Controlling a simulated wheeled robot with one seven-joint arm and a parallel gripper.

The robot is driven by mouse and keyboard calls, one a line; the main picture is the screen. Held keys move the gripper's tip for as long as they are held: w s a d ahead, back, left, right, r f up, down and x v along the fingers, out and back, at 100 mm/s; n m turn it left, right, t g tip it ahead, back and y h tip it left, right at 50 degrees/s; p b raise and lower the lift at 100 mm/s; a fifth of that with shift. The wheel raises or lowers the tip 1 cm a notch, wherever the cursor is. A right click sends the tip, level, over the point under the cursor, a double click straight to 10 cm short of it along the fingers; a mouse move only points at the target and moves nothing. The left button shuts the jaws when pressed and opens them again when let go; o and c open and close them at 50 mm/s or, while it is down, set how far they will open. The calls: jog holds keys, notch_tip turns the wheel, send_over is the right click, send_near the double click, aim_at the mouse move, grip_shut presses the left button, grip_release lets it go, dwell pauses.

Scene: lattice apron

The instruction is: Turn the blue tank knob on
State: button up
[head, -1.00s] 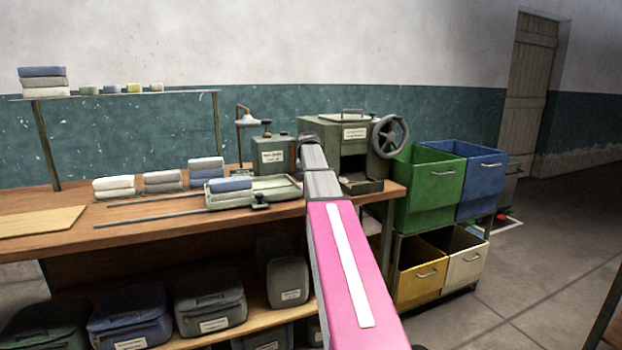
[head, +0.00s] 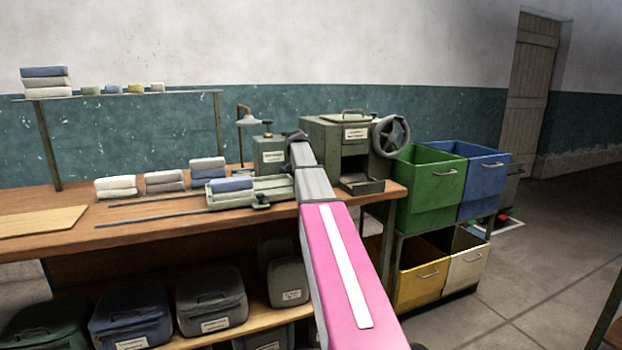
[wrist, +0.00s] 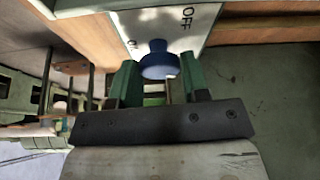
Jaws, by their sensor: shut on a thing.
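The blue knob (wrist: 158,58) shows in the wrist view in front of a pale plate (wrist: 190,22). The plate is marked OFF to the right of the knob, and partly hidden letters that look like ON are to its left. My gripper (wrist: 160,78) has its two green fingers on either side of the knob and is shut on it. In the head view my gripper (head: 297,137) is beside the small grey-green labelled tank (head: 268,156) on the bench. The knob cannot be made out there, behind my arm.
A larger green machine (head: 330,135) with a handwheel (head: 390,137) stands just right of my gripper. A low tray (head: 240,197) and folded towels (head: 207,166) lie to the left on the wooden bench (head: 150,236). Green (head: 425,195) and blue (head: 483,185) bins stand at right.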

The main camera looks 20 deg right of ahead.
jog(key=shift+m+g, duration=0.3)
jog(key=shift+m, duration=0.3)
jog(key=o, duration=0.9)
jog(key=shift+r, duration=0.1)
jog(key=v, duration=1)
jog(key=shift+w+a+r, duration=0.1)
jog(key=shift+a+r, duration=0.05)
jog(key=shift+r, duration=0.15)
